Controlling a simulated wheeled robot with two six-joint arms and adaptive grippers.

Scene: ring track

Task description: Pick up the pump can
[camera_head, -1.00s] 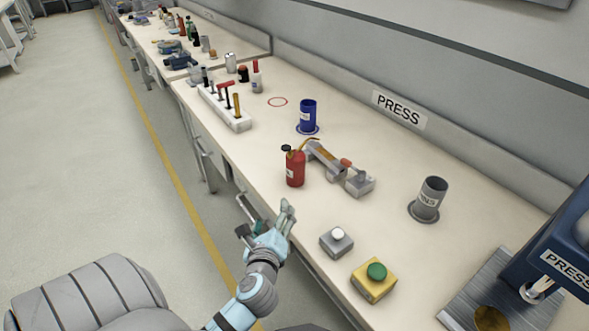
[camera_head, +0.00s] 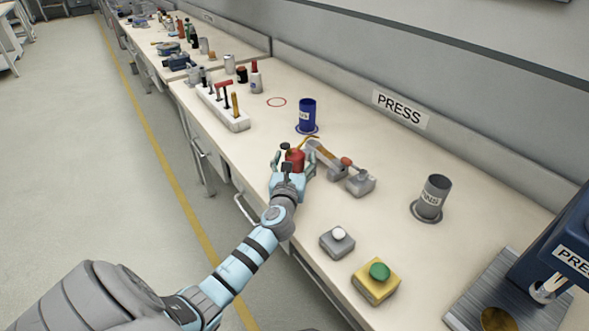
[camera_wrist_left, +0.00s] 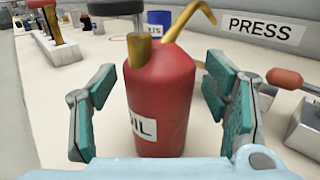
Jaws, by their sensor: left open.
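The pump can is a red oil can (camera_head: 294,158) with a brass spout and a dark pump top, upright on the bench. In the left wrist view the can (camera_wrist_left: 163,95) fills the middle and carries a white label ending in "IL". My left gripper (camera_head: 293,162) is open, with one finger on each side of the can. In the wrist view its teal-padded fingers (camera_wrist_left: 163,105) stand apart from the can, with a gap on both sides. In the head view the gripper and wrist hide the can's lower part. My right gripper is not in view.
A grey clamp-like tool with a red knob (camera_head: 343,168) lies close right of the can. A blue cup (camera_head: 307,114) stands behind it. A white tool rack (camera_head: 225,108) is to the left. A white-button box (camera_head: 337,241) and a green-button box (camera_head: 376,281) sit nearer the front.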

